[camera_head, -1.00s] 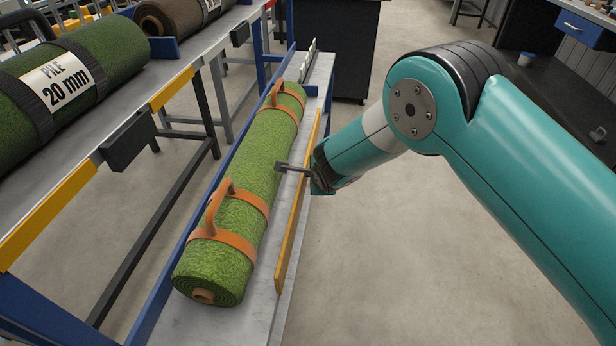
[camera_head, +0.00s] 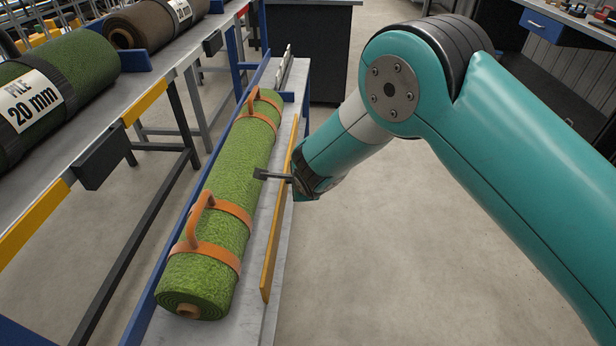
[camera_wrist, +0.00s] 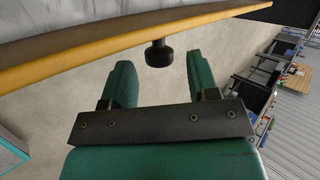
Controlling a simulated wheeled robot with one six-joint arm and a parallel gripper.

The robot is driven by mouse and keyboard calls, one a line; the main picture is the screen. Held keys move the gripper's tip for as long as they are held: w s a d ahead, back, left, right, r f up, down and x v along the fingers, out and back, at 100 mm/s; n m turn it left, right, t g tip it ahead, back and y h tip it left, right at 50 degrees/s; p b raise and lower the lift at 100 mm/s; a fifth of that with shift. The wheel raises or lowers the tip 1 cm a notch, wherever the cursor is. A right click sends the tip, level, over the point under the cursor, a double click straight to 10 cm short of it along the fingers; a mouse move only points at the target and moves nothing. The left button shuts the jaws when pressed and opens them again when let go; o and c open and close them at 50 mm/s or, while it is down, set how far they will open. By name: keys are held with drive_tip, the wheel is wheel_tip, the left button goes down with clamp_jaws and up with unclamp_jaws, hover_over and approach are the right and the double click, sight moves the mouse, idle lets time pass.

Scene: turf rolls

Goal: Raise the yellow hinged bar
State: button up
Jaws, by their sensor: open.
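The yellow hinged bar (camera_head: 277,222) runs along the right edge of the grey shelf, beside the green turf roll. In the wrist view the bar (camera_wrist: 120,40) crosses the top, with a black knob (camera_wrist: 158,52) hanging from its near side. My gripper (camera_head: 272,176) is at the middle of the bar in the head view. In the wrist view its two green fingers (camera_wrist: 158,66) are apart, with the knob between their tips. I see no finger touching the knob. The knob is hidden in the head view.
The green turf roll (camera_head: 228,185) with orange straps and handles lies on the grey shelf (camera_head: 256,310). A higher rack at left holds a roll labelled "PILE 20 mm" (camera_head: 40,100) and a brown roll (camera_head: 150,28). The floor right of the shelf is clear.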

drive_tip(key=v, duration=1.4)
drive_tip(key=shift+s, duration=0.15)
drive_tip(key=s+d+r+n+g+y, duration=0.1)
drive_tip(key=s+d+r+n+g, duration=0.3)
drive_tip(key=s+d+r+n, duration=0.65)
drive_tip(key=s+d+r+n+g, duration=0.4)
drive_tip(key=s+d+r+n, duration=0.35)
drive_tip(key=s+n, duration=0.5)
wheel_tip(320, 180, up, 14)
drive_tip(key=s+p, duration=0.1)
drive_tip(key=p, duration=1.3)
drive_tip(key=shift+a+f+m, duration=0.15)
drive_tip(key=shift+f+m, duration=0.1)
drive_tip(key=shift+m, duration=0.05)
